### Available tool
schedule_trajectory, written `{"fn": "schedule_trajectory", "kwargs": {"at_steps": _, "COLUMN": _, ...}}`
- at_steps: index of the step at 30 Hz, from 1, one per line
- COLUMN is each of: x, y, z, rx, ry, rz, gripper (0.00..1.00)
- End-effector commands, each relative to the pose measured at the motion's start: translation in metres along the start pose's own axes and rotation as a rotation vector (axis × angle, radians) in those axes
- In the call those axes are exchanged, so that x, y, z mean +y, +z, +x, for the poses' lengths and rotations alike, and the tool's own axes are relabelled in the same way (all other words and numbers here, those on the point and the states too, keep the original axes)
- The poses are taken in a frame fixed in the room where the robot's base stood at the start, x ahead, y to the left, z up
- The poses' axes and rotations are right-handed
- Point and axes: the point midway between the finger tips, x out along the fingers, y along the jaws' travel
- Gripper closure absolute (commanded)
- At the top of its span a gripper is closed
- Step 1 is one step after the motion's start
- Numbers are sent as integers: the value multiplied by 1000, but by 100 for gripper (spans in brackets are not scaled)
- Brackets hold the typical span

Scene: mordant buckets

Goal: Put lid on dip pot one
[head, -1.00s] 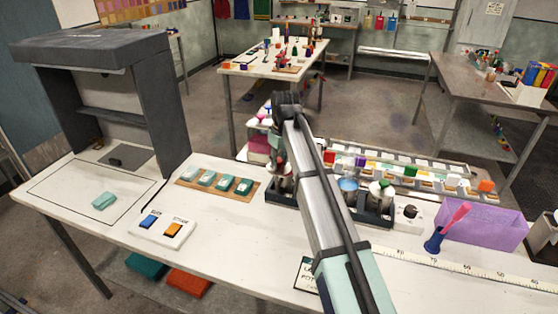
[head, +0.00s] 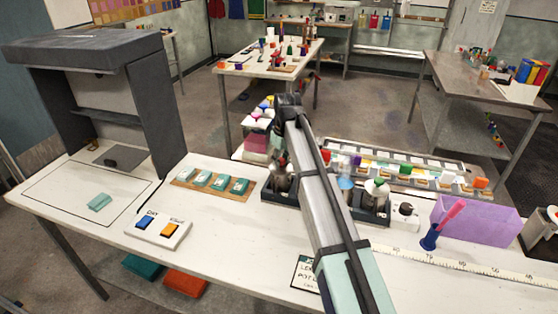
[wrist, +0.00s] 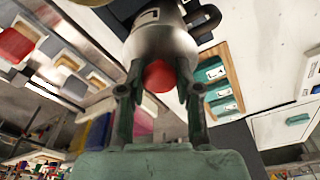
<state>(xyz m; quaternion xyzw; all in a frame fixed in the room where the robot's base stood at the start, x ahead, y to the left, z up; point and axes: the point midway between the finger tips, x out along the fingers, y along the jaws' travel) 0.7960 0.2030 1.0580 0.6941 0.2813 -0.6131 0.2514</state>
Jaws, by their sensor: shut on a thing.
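In the wrist view my gripper (wrist: 160,86) has its two fingers closed on either side of a red round knob (wrist: 159,75). A grey metal pot (wrist: 158,42) with a dark side handle lies just beyond the knob. I cannot tell whether the lid under the knob is seated on it or a little above. In the head view my gripper (head: 281,163) is at the left end of the dark pot rack, over the leftmost metal pot (head: 281,182); my arm hides part of both. A pot with blue content (head: 345,184) and a pot with a green-knobbed lid (head: 377,188) stand to the right.
A wooden board (head: 212,194) with several teal blocks lies left of the rack. A two-button box (head: 158,234) sits nearer the front. A purple bin (head: 470,218) and a blue stand (head: 430,238) are at right. A tray of small coloured items stands behind the rack.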

Motion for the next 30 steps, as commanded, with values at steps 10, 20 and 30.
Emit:
{"fn": "schedule_trajectory", "kwargs": {"at_steps": 10, "x": 0, "y": 0, "z": 0, "rx": 0, "ry": -1, "rz": 0, "gripper": 100}}
{"fn": "schedule_trajectory", "kwargs": {"at_steps": 20, "x": 0, "y": 0, "z": 0, "rx": 0, "ry": -1, "rz": 0, "gripper": 38}}
{"fn": "schedule_trajectory", "kwargs": {"at_steps": 30, "x": 0, "y": 0, "z": -12, "rx": 0, "ry": -1, "rz": 0, "gripper": 38}}
